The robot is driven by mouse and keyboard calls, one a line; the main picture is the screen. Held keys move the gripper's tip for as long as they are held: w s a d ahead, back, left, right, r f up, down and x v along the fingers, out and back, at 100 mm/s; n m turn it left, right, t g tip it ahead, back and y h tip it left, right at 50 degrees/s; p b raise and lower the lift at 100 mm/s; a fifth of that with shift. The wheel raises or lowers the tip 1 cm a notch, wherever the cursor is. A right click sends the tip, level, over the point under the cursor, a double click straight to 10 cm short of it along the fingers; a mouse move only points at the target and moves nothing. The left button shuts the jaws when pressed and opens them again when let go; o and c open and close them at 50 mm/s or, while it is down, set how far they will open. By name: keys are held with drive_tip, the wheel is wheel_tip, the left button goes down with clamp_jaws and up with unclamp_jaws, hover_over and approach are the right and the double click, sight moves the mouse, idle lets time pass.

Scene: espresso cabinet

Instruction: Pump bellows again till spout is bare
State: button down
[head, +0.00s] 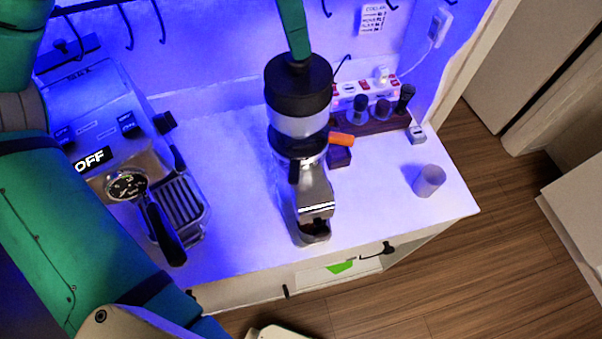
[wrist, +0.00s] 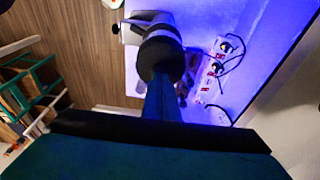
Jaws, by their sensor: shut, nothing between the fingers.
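The grinder (head: 312,185) stands upright in the middle of the white counter, with a clear hopper section and the black bellows (head: 298,85) on top. Its spout (head: 317,210) faces the front edge. Something dark brown shows at or just below the spout; I cannot tell if it is grounds on the spout or in a cup under it. My gripper (head: 299,62) is shut and empty, pointing down with its tip at the top of the bellows. In the wrist view the teal fingers (wrist: 161,98) reach to the black bellows (wrist: 160,50); the contact point is hidden.
An espresso machine (head: 100,130) with a portafilter (head: 163,225) and an "OFF" label stands left. A power strip (head: 365,90), a dark rack (head: 385,120) of tools, an orange-handled item (head: 341,139) and a grey cup (head: 429,181) are right. The counter between is clear.

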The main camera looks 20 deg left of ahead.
idle(0.3)
wheel_tip(320, 180, up, 7)
idle(1.0)
idle(0.9)
